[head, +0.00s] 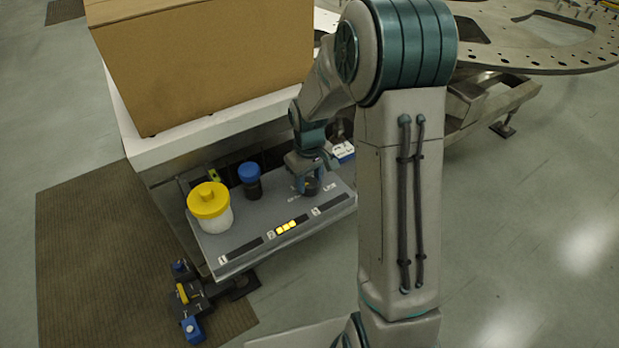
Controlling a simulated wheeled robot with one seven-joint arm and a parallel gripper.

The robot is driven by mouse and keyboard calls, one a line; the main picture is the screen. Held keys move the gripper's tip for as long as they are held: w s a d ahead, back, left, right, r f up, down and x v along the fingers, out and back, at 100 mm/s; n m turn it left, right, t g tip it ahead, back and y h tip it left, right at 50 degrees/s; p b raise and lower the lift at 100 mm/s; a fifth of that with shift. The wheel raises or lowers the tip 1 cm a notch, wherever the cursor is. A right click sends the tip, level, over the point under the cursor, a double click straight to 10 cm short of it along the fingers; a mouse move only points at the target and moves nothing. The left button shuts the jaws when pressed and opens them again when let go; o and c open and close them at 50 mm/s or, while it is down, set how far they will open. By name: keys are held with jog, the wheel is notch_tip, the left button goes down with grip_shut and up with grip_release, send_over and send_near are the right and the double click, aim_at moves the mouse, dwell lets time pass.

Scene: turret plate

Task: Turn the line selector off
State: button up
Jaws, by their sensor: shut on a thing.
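The line selector is a dark round knob (312,188) on the right part of a grey sloping panel (245,235). Small white markings stand around it, too small to read. My gripper (311,182) reaches down over the knob from above, and its fingers are shut on it. The fingers and palm hide the upper part of the knob. I cannot tell which marking the knob points to.
A white jar with a yellow lid (209,206) and a dark jar with a blue lid (250,180) stand left of my gripper. A cardboard box (205,65) sits behind. A small white item (343,151) lies close right.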

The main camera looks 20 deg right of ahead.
aim_at(310, 182)
jog(key=shift+n, duration=0.4)
jog(key=o, duration=1)
jog(key=shift+r, duration=0.1)
jog(key=shift+r+p, duration=0.5)
jog(key=shift+r, duration=6.35)
